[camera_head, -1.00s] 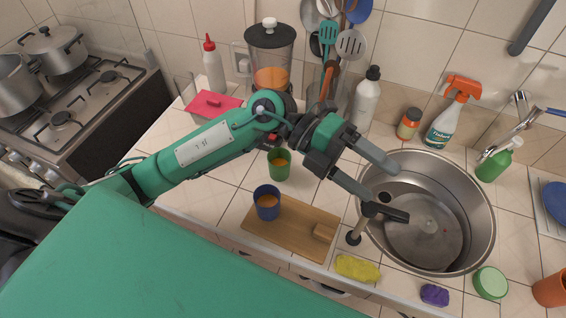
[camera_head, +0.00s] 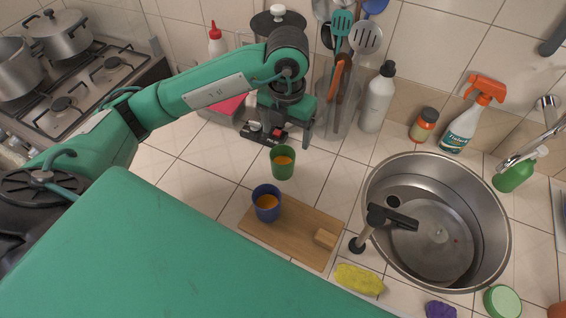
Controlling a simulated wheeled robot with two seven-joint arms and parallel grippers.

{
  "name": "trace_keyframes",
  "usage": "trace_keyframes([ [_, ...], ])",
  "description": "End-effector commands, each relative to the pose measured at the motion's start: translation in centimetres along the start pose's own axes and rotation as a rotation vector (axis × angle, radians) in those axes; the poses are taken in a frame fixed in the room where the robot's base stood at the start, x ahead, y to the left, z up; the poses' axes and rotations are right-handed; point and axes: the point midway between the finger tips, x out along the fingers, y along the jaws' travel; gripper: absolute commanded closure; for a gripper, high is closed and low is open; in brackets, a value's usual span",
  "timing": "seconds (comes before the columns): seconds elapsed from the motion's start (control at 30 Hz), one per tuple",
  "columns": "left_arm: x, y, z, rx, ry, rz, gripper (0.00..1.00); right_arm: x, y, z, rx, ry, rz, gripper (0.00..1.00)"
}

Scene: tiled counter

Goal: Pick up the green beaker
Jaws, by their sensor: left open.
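The green beaker (camera_head: 283,168) stands upright on the tiled counter, left of the sink, with something orange inside. My left gripper (camera_head: 285,142) is open and points down, just behind and above the beaker in the picture. No contact with the beaker is visible, and I cannot tell the exact gap. Nothing shows between its fingers.
A blue cup (camera_head: 267,208) with orange contents stands on a wooden board (camera_head: 290,232) in front of the beaker. A clear utensil holder (camera_head: 332,108) and white bottle (camera_head: 377,100) stand behind right. The sink (camera_head: 436,215) lies right.

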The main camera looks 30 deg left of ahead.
Motion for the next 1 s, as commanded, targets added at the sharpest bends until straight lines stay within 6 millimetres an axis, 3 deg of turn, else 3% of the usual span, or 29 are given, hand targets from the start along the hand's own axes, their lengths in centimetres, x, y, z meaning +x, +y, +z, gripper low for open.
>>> trace_keyframes([
  [0.3,5.3,0.0,-0.1,0.001,0.004,-0.002,0.21,-1.2,0.0,-0.1,0.000,0.000,0.000,0.64],
  [0.57,6.8,0.2,-0.2,0.001,0.003,-0.002,0.21,-2.0,0.0,-0.1,0.000,-0.001,0.000,0.64],
  [0.83,10.3,0.7,-0.4,0.001,0.004,-0.003,0.21,-3.7,0.1,-0.3,0.000,-0.001,0.000,0.64],
  [1.0,11.3,0.7,-0.3,0.002,0.000,-0.004,0.21,-3.8,0.1,-0.3,0.000,-0.001,0.000,0.64],
])
